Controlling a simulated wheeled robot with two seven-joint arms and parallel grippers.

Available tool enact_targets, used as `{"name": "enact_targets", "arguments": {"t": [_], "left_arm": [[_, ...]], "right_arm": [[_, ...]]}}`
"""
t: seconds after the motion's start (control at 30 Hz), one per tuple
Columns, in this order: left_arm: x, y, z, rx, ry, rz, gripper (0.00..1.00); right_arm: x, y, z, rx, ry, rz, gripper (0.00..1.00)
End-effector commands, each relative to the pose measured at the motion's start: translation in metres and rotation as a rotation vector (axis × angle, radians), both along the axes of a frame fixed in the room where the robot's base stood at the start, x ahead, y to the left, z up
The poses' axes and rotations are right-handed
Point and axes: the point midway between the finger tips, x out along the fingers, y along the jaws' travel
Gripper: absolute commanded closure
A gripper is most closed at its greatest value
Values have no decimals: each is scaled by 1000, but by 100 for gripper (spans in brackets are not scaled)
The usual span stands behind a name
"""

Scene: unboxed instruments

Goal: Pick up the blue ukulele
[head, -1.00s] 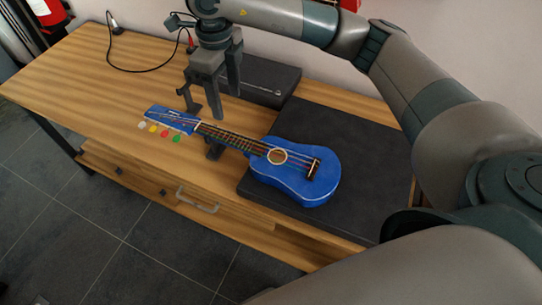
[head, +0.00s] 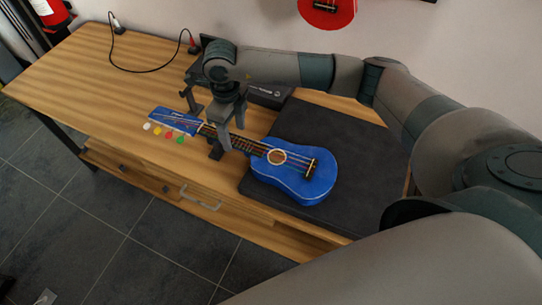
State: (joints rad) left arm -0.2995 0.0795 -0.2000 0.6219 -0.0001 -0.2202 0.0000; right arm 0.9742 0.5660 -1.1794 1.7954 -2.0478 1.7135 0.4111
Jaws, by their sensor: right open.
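The blue ukulele (head: 293,182) lies with its body on a black mat (head: 355,160) at the right of the wooden table. Its neck points left to a blue headstock with coloured tuning pegs. My right gripper (head: 229,136) is at the neck, between headstock and body, pointing down. Its jaws are open, with the fingers over or around the neck; I cannot tell whether they touch it. The gripper hides part of the neck. My left gripper is not in view.
A flat dark case (head: 268,94) lies behind the gripper. A black cable (head: 150,70) curls on the far left of the wooden table (head: 90,80). A red instrument (head: 327,10) hangs on the wall. The table's left part is mostly clear.

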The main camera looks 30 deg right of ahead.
Motion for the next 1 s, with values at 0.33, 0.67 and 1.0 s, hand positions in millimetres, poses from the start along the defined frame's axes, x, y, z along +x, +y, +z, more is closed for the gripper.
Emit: {"name": "enact_targets", "arguments": {"t": [0.33, 0.67, 1.0], "left_arm": [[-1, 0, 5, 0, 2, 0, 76], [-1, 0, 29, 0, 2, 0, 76], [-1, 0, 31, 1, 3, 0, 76]], "right_arm": [[0, -1, -3, 0, 3, 0, 45], [1, -5, -38, 0, 4, -1, 45], [2, -6, -52, 1, 1, 1, 45]]}}
